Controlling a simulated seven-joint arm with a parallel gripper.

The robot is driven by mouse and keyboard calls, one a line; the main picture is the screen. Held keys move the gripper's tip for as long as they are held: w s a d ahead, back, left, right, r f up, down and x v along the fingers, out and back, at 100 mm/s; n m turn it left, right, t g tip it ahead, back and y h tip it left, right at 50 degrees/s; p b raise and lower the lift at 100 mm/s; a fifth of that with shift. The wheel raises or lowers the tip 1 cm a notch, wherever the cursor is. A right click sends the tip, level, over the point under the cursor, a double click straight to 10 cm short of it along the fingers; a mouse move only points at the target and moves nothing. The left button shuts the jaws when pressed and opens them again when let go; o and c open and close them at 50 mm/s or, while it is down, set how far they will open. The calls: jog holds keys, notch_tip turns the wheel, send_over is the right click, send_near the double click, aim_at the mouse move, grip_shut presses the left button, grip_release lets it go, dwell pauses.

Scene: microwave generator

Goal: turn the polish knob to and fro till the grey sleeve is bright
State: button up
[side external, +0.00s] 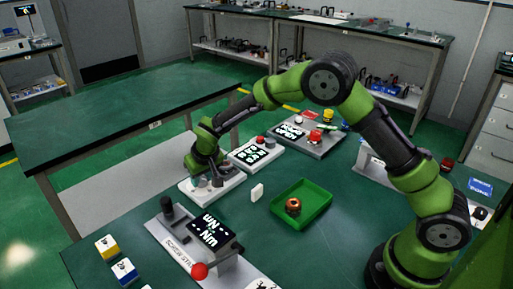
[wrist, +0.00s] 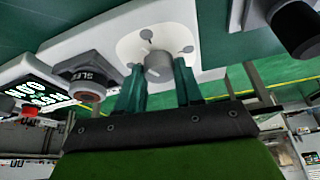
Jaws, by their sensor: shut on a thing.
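The polish knob (wrist: 157,68) is a small grey round knob with a light mark line. It stands on a white plate with several grey dots around it. My gripper (wrist: 158,76) has its two green fingers on either side of the knob, shut on it. In the side view my gripper (side external: 207,172) is low over the white station (side external: 226,188) and hides most of the knob. A grey cylinder labelled "SLE…" (wrist: 85,72) stands beside the knob in the wrist view, its end reddish brown. It looks dull grey; its exact finish is hard to tell.
A green tray (side external: 318,212) holding a copper-coloured ring (side external: 293,206) lies right of the station. A white block (side external: 257,192) stands between them. A panel with a lit display (side external: 255,153) is behind.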

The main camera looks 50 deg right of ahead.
jog(key=n, duration=0.1)
jog(key=n+y, duration=0.1)
jog(key=n, duration=0.1)
jog(key=shift+d+n, duration=0.2)
jog(key=shift+n, duration=0.1)
jog(key=shift+n+g+y, duration=0.3)
jog(key=shift+n+y, duration=0.6)
jog(key=shift+n, duration=1.1)
jog(key=o, duration=1)
jog(key=shift+o, duration=0.2)
jog(key=shift+r, duration=0.15)
jog(key=v, duration=1.6)
jog(key=shift+s+d+r, duration=0.15)
jog(key=shift+r, duration=0.15)
